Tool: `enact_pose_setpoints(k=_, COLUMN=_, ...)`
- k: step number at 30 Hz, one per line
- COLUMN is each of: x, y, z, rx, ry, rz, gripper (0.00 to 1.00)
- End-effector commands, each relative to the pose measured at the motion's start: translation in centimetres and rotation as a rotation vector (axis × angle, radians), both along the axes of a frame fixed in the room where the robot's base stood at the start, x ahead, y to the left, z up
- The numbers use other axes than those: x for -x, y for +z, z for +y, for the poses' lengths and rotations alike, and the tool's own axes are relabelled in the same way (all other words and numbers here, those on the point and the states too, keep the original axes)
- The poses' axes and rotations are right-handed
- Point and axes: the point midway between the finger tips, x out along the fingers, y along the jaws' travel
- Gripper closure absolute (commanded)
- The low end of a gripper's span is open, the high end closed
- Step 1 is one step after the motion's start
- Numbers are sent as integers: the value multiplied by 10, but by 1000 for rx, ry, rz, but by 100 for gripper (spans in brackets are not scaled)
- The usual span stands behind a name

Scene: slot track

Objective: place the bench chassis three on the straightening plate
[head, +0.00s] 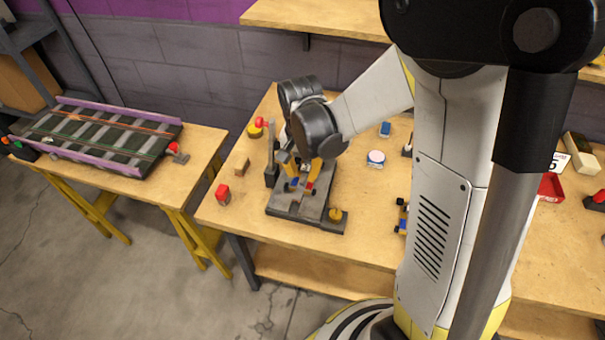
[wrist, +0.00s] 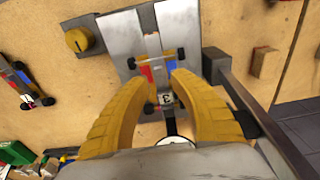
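The bench chassis three (wrist: 165,98), marked with a 3, shows in the wrist view between my gripper's yellow fingers. It has dark wheels, with red and blue parts beside its narrow body. It lies over the grey straightening plate (wrist: 120,38), roughly along its length; whether it rests fully on it I cannot tell. The plate's grey base (head: 325,222) also shows in the head view. My gripper (wrist: 162,77) points down over the plate, its fingers apart on either side of the chassis with some gap. In the head view my wrist partly hides the chassis.
Another chassis (wrist: 30,85) lies on the bench. A wooden block (head: 242,165) and a red-topped block (head: 223,194) stand left of the plate.

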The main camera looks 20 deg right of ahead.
Motion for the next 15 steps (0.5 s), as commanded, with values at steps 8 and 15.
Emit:
enact_pose_setpoints(k=8, x=5, y=70, z=3, rx=0, ry=0, rz=0, gripper=73)
enact_pose_setpoints(k=15, x=7, y=100, z=4, rx=0, ry=1, rz=0, gripper=73)
